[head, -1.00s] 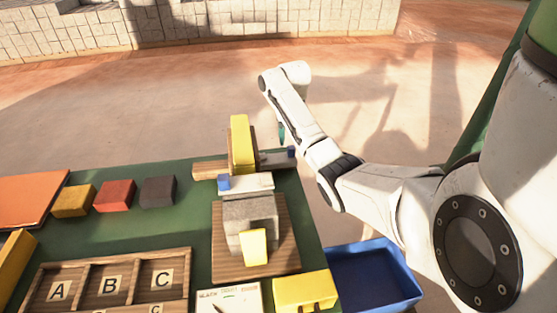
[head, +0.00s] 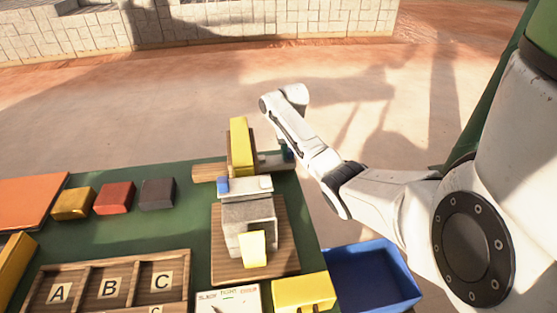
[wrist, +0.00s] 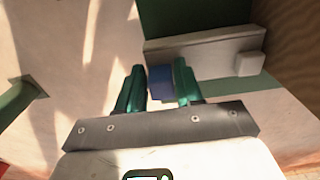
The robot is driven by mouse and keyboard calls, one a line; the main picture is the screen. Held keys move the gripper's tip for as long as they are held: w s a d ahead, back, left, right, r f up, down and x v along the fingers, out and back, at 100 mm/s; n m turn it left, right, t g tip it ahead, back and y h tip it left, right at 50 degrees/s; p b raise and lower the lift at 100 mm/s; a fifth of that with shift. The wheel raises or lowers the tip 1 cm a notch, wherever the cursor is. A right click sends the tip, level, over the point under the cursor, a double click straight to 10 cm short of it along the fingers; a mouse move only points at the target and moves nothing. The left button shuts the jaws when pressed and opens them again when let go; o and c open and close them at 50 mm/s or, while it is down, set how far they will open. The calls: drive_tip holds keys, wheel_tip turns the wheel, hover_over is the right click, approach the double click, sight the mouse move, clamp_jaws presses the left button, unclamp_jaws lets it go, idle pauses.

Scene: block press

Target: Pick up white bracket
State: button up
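A pale grey-white bar (head: 272,161), which looks like the white bracket, lies at the far right edge of the green table, beside a yellow block (head: 240,146). In the wrist view the pale bar (wrist: 205,48) shows a small raised white cube (wrist: 250,64) and a blue block (wrist: 160,80) at its near side. My gripper's teal fingers (wrist: 159,72) are apart, with the blue block showing between their tips. Whether they touch it, I cannot tell. In the head view my gripper (head: 288,151) is mostly hidden by my arm at the bar's right end.
Another pale piece (head: 258,185) with a blue cube (head: 222,184) stands in front, near a grey press block (head: 248,213) on a wooden board. A blue bin (head: 370,280) stands at the front right. The floor beyond the table is clear.

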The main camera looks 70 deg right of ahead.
drive_tip(key=c, duration=0.6)
drive_tip(key=shift+r, duration=0.1)
